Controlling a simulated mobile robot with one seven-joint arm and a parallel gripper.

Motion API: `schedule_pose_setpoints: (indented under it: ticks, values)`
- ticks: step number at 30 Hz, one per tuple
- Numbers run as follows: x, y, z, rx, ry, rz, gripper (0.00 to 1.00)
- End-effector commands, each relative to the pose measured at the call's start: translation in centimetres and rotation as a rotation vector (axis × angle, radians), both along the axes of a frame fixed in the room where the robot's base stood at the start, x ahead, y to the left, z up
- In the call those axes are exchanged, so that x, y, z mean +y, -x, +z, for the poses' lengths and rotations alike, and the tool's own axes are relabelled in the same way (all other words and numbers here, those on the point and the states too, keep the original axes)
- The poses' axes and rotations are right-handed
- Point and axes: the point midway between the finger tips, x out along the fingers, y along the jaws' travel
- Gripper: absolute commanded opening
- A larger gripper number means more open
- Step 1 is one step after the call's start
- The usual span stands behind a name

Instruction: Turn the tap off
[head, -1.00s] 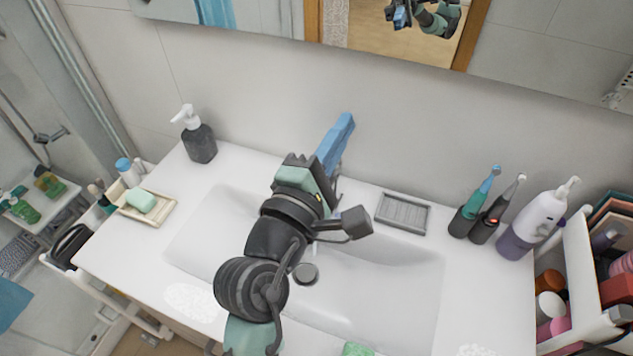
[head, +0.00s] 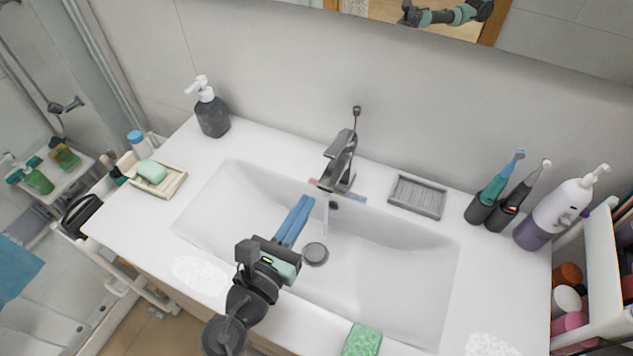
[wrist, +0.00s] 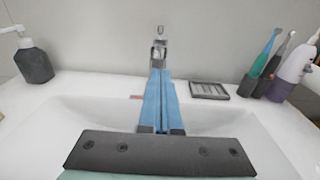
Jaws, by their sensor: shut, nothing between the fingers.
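The metal tap (head: 339,165) stands at the back edge of the white sink, with a thin lever sticking up at its top. A thin pale streak that looks like running water (head: 326,216) drops from its spout toward the basin. My gripper (head: 306,201) is shut and empty, its blue fingers over the basin, in front and to the left of the tap, apart from it. In the wrist view the tap (wrist: 159,47) stands straight beyond my fingertips (wrist: 160,72), which cover its lower part.
A grey soap dish (head: 417,197) and two toothbrushes in dark holders (head: 480,208) stand right of the tap. A dark soap dispenser (head: 212,117) stands at the back left. A green sponge (head: 362,341) lies at the front edge. The basin (head: 400,270) is clear.

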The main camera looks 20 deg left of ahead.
Motion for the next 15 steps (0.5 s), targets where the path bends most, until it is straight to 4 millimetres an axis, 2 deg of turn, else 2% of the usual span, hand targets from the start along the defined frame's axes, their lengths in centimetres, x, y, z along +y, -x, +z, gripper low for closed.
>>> schedule_pose_setpoints:
  ticks: [9, 15]
  values:
    - [0.0, -5.5, 0.0, -0.001, -0.002, -0.002, 0.0]
    - [0.0, -8.4, -0.3, -0.001, -0.003, -0.002, 0.0]
